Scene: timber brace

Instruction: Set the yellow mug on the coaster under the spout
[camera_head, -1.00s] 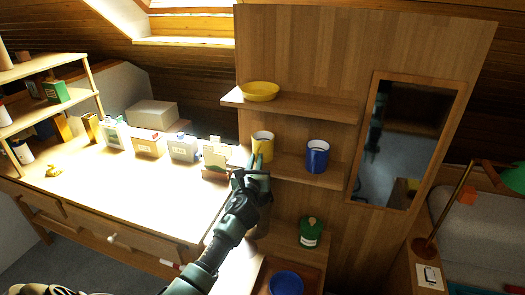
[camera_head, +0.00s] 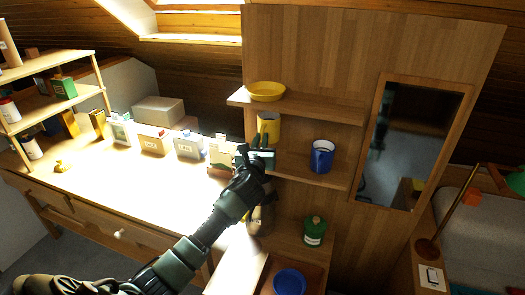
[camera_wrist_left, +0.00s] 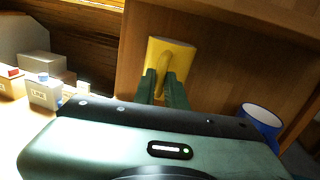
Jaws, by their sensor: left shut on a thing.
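The yellow mug (camera_head: 268,124) is held just above the middle shelf, below the yellow bowl, and looks roughly upright. My left gripper (camera_head: 260,142) is in front of it, its arm reaching up from the lower left. In the left wrist view, the two green fingers (camera_wrist_left: 163,84) are shut on the handle of the yellow mug (camera_wrist_left: 171,50). I cannot make out a coaster or a spout in these frames. My right gripper is not in view.
A blue mug (camera_head: 322,155) stands to the right on the middle shelf (camera_head: 325,177). A yellow bowl (camera_head: 266,91) sits on the shelf above. A green canister (camera_head: 314,231) and blue bucket (camera_head: 289,282) are below. Boxes stand along the back of the desk (camera_head: 120,195).

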